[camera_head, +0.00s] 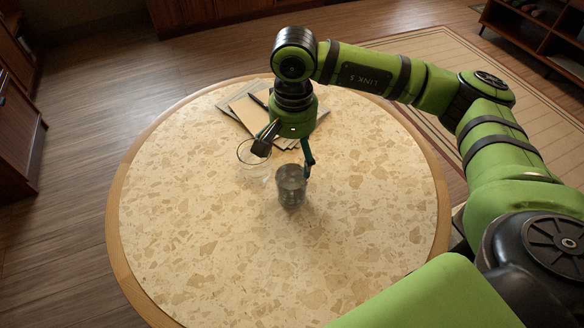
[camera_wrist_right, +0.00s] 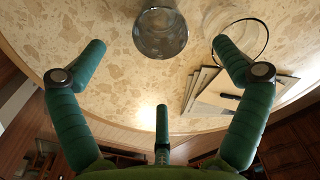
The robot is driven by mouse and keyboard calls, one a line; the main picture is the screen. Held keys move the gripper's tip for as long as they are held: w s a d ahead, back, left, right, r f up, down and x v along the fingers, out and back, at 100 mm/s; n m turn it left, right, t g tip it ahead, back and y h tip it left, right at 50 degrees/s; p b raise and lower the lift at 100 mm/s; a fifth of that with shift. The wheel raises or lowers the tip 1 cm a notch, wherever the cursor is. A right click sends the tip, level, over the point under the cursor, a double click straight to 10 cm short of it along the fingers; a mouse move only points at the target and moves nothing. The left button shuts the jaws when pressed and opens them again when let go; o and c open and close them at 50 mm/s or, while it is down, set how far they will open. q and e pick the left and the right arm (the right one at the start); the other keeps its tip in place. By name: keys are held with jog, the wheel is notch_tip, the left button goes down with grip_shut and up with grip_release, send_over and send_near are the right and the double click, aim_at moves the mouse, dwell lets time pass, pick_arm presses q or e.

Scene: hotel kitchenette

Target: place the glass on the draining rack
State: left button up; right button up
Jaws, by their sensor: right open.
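A clear, greyish glass tumbler (camera_head: 291,186) stands upright on the round table, near its middle. My right gripper (camera_head: 286,158) is above the table just behind the tumbler, its fingers spread and empty. In the right wrist view the tumbler (camera_wrist_right: 160,32) is at the top centre, in line with the gap between the open fingers (camera_wrist_right: 160,44). I cannot tell whether a finger touches it. A second, thin clear glass with a round rim (camera_head: 243,148) stands to the left, partly hidden by a finger. No draining rack is in view. My left gripper is not in view.
The round speckled table (camera_head: 190,250) has a wooden edge. Papers or folders (camera_head: 246,112) with a dark pen (camera_head: 257,100) lie at the back behind the gripper. The front and left of the table are clear. Wooden cabinets (camera_head: 200,12) stand at the back.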

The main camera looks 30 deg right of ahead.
jog(key=m, duration=0.2)
jog(key=m+t+y+b, duration=0.2)
jog(key=m+y+b, duration=0.2)
jog(key=m, duration=1.1)
send_near(292, 179)
jog(key=a+f, duration=0.3)
jog(key=s+a+f, duration=0.1)
jog(key=a+f, duration=0.1)
jog(key=shift+c, duration=0.4)
jog(key=c, duration=1.3)
jog(key=shift+c, duration=0.5)
